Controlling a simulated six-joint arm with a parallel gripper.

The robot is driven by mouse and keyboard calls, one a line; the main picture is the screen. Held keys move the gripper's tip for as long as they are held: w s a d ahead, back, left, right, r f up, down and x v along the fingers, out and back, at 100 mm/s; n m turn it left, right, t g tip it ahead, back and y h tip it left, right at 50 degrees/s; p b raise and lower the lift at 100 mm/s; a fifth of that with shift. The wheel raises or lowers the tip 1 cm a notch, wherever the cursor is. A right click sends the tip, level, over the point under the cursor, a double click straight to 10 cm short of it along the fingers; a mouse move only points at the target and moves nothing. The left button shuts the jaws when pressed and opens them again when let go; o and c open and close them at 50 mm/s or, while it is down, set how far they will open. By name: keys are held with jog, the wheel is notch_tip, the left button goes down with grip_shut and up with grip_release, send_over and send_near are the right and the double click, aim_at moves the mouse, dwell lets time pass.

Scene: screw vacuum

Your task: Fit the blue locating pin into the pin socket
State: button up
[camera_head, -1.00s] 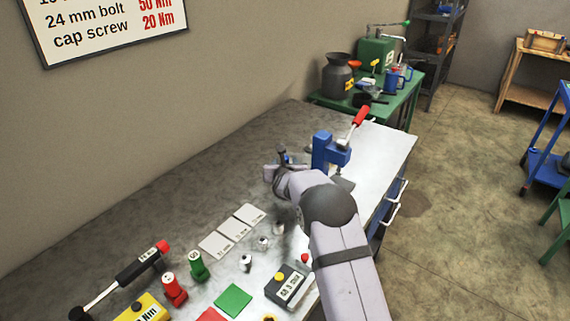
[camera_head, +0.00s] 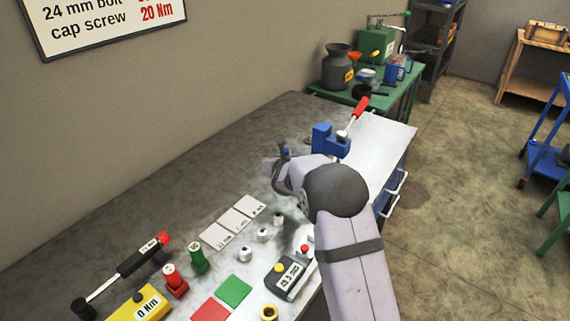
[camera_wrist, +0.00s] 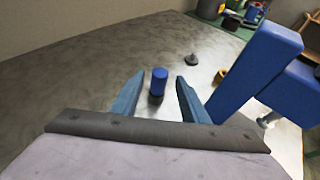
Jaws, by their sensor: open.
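The blue locating pin (camera_wrist: 159,78) stands upright on the bench in the wrist view, with a dark patch at its foot that I cannot make out. My gripper (camera_wrist: 157,88) is open, one finger to the left of the pin and one to the right, with visible gaps on both sides. Whether the fingertips are level with the pin or above it is unclear. In the head view my gripper (camera_head: 283,152) is by the blue clamp, and my arm hides the pin. I cannot identify the pin socket with certainty.
A blue clamp with a red-handled lever (camera_head: 330,141) stands close to the right of my gripper. A small grey cone-like part (camera_wrist: 192,60) and a brass-coloured ring (camera_wrist: 222,76) sit beyond the fingers. The bench left of the gripper (camera_wrist: 60,85) is clear.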

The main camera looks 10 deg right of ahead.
jog(key=b+v, duration=0.1)
jog(key=v, duration=0.6)
jog(key=shift+s+b, duration=0.15)
jog(key=shift+b, duration=0.2)
jog(key=s+d+f+m+g+y+p, duration=0.1)
jog(key=s+m+g+p, duration=0.3)
jog(key=s+m, duration=1.3)
jog(key=s+d+f+m+g+y+p, duration=0.1)
jog(key=s+m+g+p, duration=0.3)
jog(key=s+m+g, duration=0.5)
jog(key=s+f+m, duration=0.1)
jog(key=s+m, duration=0.7)
jog(key=s, duration=0.7)
jog(key=shift+s, duration=0.25)
jog(key=shift+f, duration=0.1)
